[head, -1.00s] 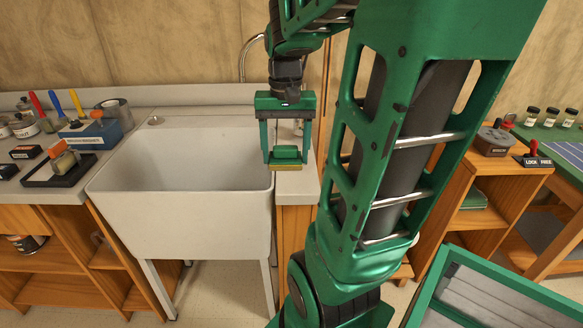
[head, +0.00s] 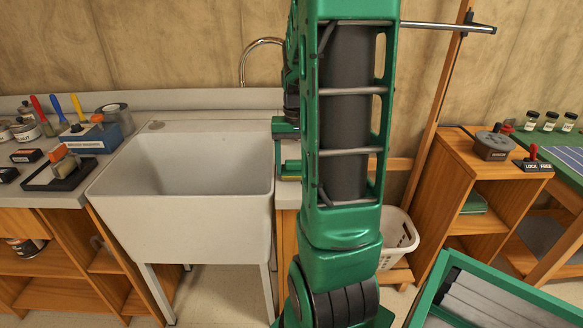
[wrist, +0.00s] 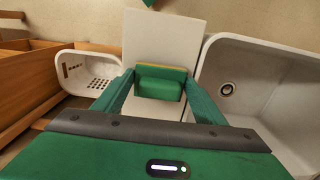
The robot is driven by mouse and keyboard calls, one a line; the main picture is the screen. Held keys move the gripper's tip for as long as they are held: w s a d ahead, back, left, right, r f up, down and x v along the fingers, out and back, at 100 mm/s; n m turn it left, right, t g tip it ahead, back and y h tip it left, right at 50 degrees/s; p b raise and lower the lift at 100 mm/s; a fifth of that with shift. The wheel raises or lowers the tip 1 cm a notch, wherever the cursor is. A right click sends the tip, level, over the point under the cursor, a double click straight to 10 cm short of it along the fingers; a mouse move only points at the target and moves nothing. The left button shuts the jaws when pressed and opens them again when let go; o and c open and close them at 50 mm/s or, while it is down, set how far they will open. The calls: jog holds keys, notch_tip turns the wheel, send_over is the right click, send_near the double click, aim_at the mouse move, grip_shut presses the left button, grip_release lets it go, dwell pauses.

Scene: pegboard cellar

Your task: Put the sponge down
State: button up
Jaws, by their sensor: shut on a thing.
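The sponge (wrist: 160,88) is a green block with a yellow layer along one side. It sits between the two fingers of my gripper (wrist: 160,80), which is shut on it. In the head view a sliver of the sponge (head: 291,178) shows left of my arm, over the pale counter strip (head: 287,197) right of the sink. My arm hides most of the gripper there. In the wrist view the pale counter strip (wrist: 163,35) lies behind the sponge. I cannot tell whether the sponge touches it.
The white sink (head: 180,215) stands just left, its basin empty; it is at right in the wrist view (wrist: 270,85). A white basket (head: 398,238) stands low on the right. A blue box (head: 92,138) and a black tray (head: 58,177) occupy the left counter.

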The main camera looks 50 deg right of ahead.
aim_at(295, 168)
jog(key=shift+f, duration=0.2)
jog(key=o, duration=1.3)
jog(key=shift+f, duration=0.15)
jog(key=shift+r, duration=0.25)
notch_tip(295, 168, up, 10)
jog(key=s+a+f+n, duration=0.1)
jog(key=s+a, duration=0.3)
jog(key=a, duration=0.1)
jog(key=s+a+f+n, duration=0.1)
jog(key=s+a+f, duration=0.1)
jog(key=s+a, duration=0.3)
jog(key=s+a+f+n, duration=0.1)
jog(key=s+a+f, duration=0.1)
jog(key=s+a, duration=0.2)
jog(key=shift+s+a+n, duration=0.15)
jog(key=shift+a, duration=0.55)
jog(key=shift+s+a+n, duration=0.1)
jog(key=shift+a+n, duration=0.05)
jog(key=shift+a, duration=0.55)
